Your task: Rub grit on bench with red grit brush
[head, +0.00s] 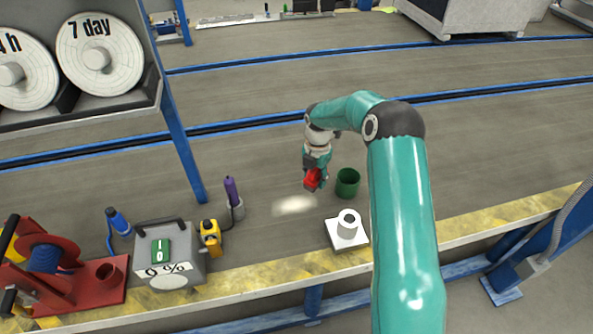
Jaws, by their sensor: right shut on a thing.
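The red grit brush (313,179) is in my right gripper (316,172), which is shut on it. The gripper points down over the bench (270,226), and the arm hides part of it. The grit (295,205) is a pale patch on the bench, just left of and nearer than the brush. I cannot tell whether the brush touches the bench. My left gripper is not in view.
A green cup (347,183) stands close right of the brush. A white block with a ring (347,229) sits near the yellow front edge. A purple-topped tool (233,199), a yellow device (210,237), a grey box (169,258) and a red reel stand (75,275) are left.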

